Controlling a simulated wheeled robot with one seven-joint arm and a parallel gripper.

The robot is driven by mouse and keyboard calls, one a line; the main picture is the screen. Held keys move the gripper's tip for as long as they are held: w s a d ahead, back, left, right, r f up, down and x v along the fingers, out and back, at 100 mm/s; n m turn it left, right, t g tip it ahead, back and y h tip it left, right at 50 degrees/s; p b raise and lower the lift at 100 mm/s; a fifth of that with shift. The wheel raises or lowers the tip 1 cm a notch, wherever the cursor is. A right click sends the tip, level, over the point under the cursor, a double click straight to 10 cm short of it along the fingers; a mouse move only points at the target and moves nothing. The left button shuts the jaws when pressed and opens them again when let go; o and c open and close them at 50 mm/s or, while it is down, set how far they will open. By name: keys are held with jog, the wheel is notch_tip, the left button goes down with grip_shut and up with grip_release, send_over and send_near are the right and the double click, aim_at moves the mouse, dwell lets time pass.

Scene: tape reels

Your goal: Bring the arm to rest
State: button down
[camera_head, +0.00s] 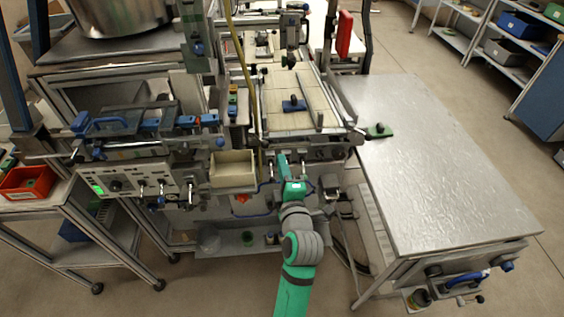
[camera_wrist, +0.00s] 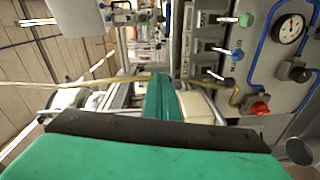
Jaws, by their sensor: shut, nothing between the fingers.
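My arm, teal with grey joints, reaches up from the bottom middle of the head view. My gripper (camera_head: 292,182) is at its upper end, in front of the machine's front edge and to the right of the cream bin (camera_head: 233,169). In the wrist view my gripper (camera_wrist: 163,84) shows as teal fingers close together, pointing away from the camera. It is shut and I see nothing held in it. The exact fingertips are small and hard to make out in the head view.
A machine with a panel of knobs (camera_head: 140,187) stands left of my arm. A bare metal table (camera_head: 440,165) is on the right. A red bin (camera_head: 28,182) sits at the far left. The wrist view shows a round gauge (camera_wrist: 289,29) and blue tubing.

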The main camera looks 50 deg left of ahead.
jog(key=shift+f, duration=0.1)
jog(key=s+d+f+m+t+h, duration=0.35)
jog(key=d+f+m, duration=0.4)
jog(key=d, duration=0.45)
jog(key=s+d+f+m+t+h, duration=0.2)
jog(key=d+f+m+h, duration=0.35)
jog(key=d+m, duration=0.4)
jog(key=s+d+m+h, duration=0.5)
jog(key=s+d+m, duration=0.5)
jog(key=s+d, duration=0.8)
jog(key=shift+s+d+f+h, duration=0.2)
jog(key=shift+s+d+h, duration=0.1)
jog(key=shift+s, duration=0.85)
